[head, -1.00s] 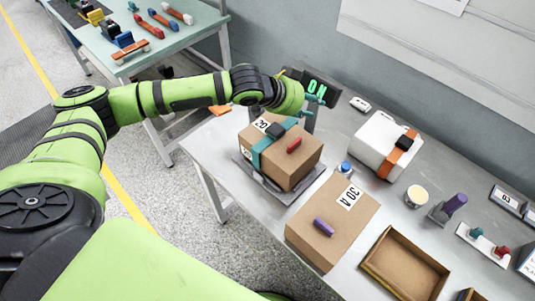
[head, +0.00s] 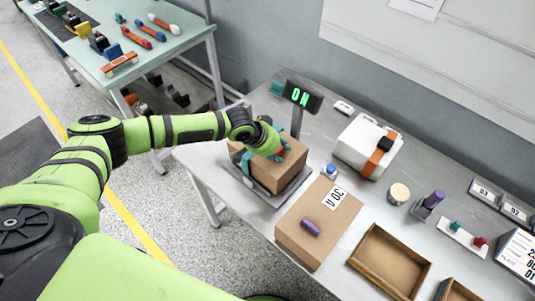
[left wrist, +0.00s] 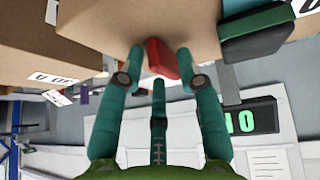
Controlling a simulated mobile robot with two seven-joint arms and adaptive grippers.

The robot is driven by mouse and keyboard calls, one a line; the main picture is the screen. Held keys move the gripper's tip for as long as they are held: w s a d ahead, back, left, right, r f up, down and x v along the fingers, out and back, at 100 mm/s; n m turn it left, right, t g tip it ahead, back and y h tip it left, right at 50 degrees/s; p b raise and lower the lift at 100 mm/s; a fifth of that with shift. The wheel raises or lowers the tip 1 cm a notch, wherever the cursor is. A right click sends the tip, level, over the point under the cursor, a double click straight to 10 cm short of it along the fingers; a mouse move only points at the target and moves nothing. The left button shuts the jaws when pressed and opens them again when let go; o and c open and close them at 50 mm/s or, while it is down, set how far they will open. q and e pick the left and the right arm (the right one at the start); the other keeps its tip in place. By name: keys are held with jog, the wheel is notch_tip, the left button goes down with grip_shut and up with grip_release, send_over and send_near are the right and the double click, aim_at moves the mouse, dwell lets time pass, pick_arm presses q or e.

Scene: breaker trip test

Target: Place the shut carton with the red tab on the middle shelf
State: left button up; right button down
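The brown carton with the red tab (head: 272,178) sits on a grey plate (head: 262,198) on the right-hand bench. Its red tab shows in the left wrist view (left wrist: 160,58), on the carton's brown face. My left gripper (head: 275,152) is at the carton's top, its teal fingers around the tab. In the left wrist view my left gripper (left wrist: 160,52) has two fingers apart, one on each side of the tab, with a gap at least on the left. The hand hides much of the carton's top and strap. The middle shelf and my right gripper are not in view.
A brown 30 A carton with a purple tab (head: 310,228), a white box with an orange strap (head: 366,146) and an open empty tray (head: 388,262) stand close by. An ON display (head: 303,96) on a post is behind the carton.

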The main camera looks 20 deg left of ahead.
pick_arm(q)
grip_shut()
jog(key=shift+r, duration=0.25)
